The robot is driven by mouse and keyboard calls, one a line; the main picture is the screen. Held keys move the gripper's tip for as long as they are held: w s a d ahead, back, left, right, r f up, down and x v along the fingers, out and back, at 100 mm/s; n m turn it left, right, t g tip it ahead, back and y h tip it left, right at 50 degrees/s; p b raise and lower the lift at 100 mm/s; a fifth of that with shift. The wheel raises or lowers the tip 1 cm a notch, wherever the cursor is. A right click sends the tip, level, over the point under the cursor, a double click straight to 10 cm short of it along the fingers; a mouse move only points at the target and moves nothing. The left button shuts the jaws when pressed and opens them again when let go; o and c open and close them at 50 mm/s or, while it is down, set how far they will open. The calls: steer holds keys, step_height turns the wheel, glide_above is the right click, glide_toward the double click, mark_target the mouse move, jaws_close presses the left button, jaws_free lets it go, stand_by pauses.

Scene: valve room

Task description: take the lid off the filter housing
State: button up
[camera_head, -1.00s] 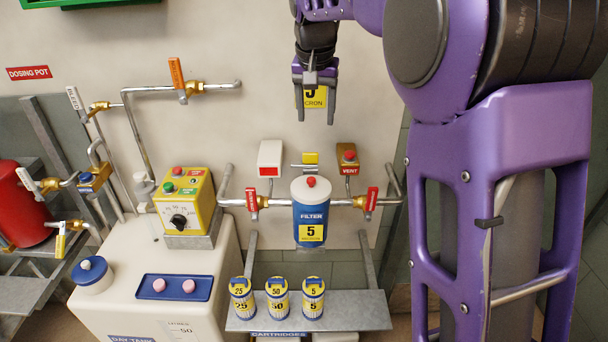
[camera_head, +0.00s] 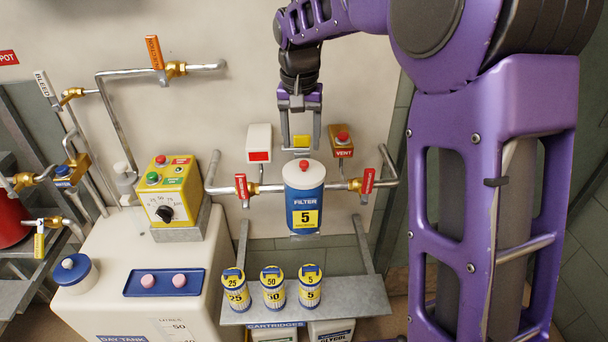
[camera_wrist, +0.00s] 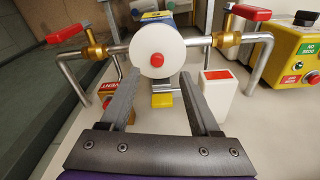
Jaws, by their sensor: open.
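The filter housing (camera_head: 305,208) is a blue cylinder with a "FILTER 5" label, mounted on the pipe on the wall panel. Its white lid (camera_head: 303,178) with a red knob is on top. In the wrist view the lid (camera_wrist: 172,60) and its red knob (camera_wrist: 156,59) face the camera, just beyond the fingertips. My gripper (camera_head: 301,145) is open and empty, pointing down above and behind the lid, apart from it as far as I can tell. In the wrist view my gripper (camera_wrist: 160,82) has its fingers spread, with the knob roughly centred between and beyond them.
Red-handled valves (camera_head: 241,188) (camera_head: 368,181) flank the housing. Several cartridges (camera_head: 272,288) stand on the grey shelf (camera_head: 350,297) below.

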mark_target(304, 162)
steer(key=f, duration=0.3)
steer(key=f+b, duration=0.1)
steer(key=f, duration=0.1)
steer(key=shift+w+d+f, duration=0.25)
steer(key=shift+f, duration=0.1)
jaws_close()
